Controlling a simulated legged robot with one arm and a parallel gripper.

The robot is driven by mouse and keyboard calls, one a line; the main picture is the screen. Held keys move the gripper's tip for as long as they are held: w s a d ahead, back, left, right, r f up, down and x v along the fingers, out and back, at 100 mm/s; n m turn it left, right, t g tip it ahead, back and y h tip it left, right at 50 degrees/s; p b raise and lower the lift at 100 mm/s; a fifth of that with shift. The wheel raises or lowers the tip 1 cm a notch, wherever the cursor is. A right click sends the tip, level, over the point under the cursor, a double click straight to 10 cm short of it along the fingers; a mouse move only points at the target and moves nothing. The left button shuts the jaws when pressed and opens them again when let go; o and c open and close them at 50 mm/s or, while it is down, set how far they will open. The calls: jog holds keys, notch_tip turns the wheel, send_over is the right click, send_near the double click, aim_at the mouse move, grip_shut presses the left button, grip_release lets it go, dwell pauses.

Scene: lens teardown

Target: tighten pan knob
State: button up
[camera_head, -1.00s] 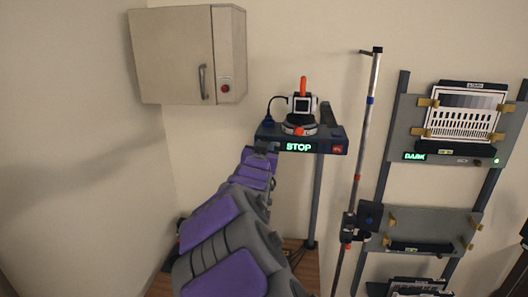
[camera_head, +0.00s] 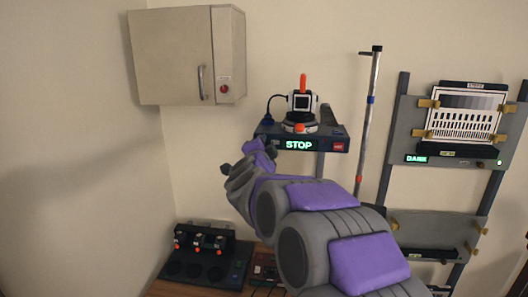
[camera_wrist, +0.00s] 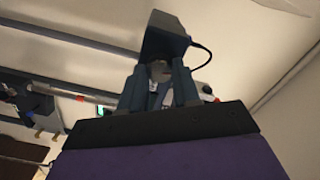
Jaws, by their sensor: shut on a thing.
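A small camera (camera_head: 302,103) with an orange handle on top sits on a round base with an orange knob (camera_head: 299,128), on a dark shelf with a green STOP display (camera_head: 298,145). My gripper (camera_head: 258,150) is at the shelf's left front corner, left of the display and apart from the orange knob. In the wrist view my gripper (camera_wrist: 160,88) is shut on a small grey knob-like piece (camera_wrist: 159,68), in front of a dark box with a cable. The fingers partly hide it, so I cannot tell whether it is the pan knob.
A wall cabinet (camera_head: 188,58) hangs to the upper left. A metal pole (camera_head: 368,120) and a rack with a test chart (camera_head: 462,115) stand to the right. A dark tray with small devices (camera_head: 205,262) lies below left. Free wall lies left of my gripper.

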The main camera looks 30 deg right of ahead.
jog(key=shift+w+f+m+b, duration=0.1)
jog(key=shift+f+m+b, duration=0.15)
jog(key=shift+m, duration=0.35)
jog(key=shift+f+m+b, duration=0.1)
jog(key=shift+m+b, duration=0.25)
jog(key=shift+m, duration=0.25)
jog(key=o, duration=1.1)
jog(key=shift+w+r, duration=0.1)
jog(key=shift+w, duration=0.1)
jog(key=shift+c, duration=0.2)
jog(key=shift+s, duration=0.1)
jog(key=shift+s+r, duration=0.1)
jog(key=v, duration=1.7)
jog(key=shift+b, duration=0.3)
